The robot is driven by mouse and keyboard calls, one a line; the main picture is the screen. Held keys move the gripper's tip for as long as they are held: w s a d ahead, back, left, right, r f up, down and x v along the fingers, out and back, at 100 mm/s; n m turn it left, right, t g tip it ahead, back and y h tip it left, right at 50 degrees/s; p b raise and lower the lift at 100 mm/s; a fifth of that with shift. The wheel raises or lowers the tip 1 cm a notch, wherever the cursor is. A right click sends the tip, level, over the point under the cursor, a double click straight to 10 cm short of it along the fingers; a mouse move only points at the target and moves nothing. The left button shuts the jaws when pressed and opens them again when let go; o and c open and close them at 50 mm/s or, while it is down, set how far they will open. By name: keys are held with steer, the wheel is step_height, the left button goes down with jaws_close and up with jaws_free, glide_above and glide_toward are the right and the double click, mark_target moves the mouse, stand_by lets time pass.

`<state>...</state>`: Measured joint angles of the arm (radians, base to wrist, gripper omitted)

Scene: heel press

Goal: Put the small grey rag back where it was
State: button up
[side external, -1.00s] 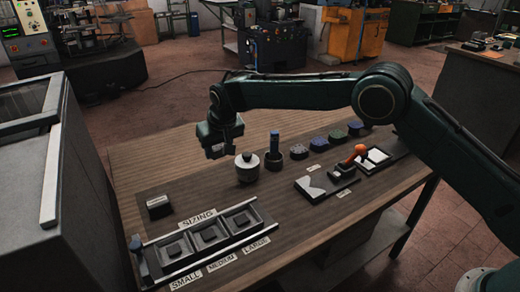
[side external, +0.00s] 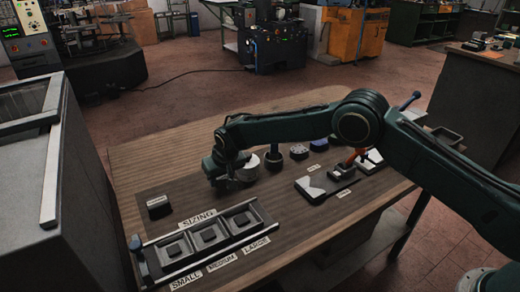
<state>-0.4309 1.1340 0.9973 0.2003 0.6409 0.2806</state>
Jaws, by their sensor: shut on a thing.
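My gripper (side external: 222,182) is low over the brown bench, just in front and to the left of the pale round pot (side external: 248,171). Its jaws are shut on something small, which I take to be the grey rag. The dark fingers hide most of it, so its shape and whether it touches the bench cannot be told. No other rag can be made out on the bench. The pot is partly behind my gripper.
The sizing tray (side external: 207,236) with three compartments lies in front. A small dark block (side external: 158,207) stands left. An orange-handled tool (side external: 355,157) is right. Bare bench lies back left (side external: 165,157).

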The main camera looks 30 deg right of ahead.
steer(key=shift+f, duration=1.3)
steer(key=shift+f, duration=0.1)
steer(key=o, duration=1)
steer(key=shift+v, duration=6.1)
